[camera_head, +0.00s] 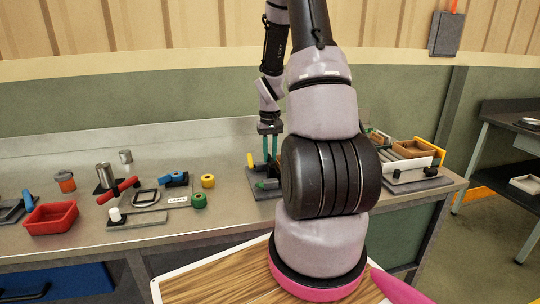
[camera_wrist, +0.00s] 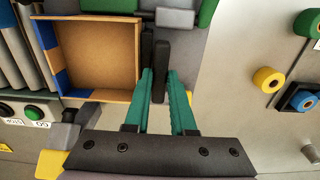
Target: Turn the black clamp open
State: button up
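The black clamp (camera_wrist: 161,66) shows in the wrist view as a short dark upright bar just right of a wooden box. My gripper (camera_wrist: 160,76) has two teal fingers, set apart, with the bar between their tips. I cannot tell whether either finger touches it. In the head view my gripper (camera_head: 270,158) points down over a dark fixture on the bench. The clamp cannot be made out there, as my fingers and arm cover much of the fixture.
An open wooden box (camera_wrist: 97,55) with blue patches lies close left of my fingers. A green button (camera_wrist: 36,112) sits lower left. A yellow roll (camera_wrist: 268,80) lies right, beyond bare bench. In the head view, a red tray (camera_head: 50,218) stands at the bench's left.

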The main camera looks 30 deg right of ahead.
aim_at(270, 158)
jog(key=o, duration=0.4)
jog(key=shift+c, duration=0.2)
jog(key=shift+r, duration=0.1)
notch_tip(270, 158, up, 11)
dwell(0.8)
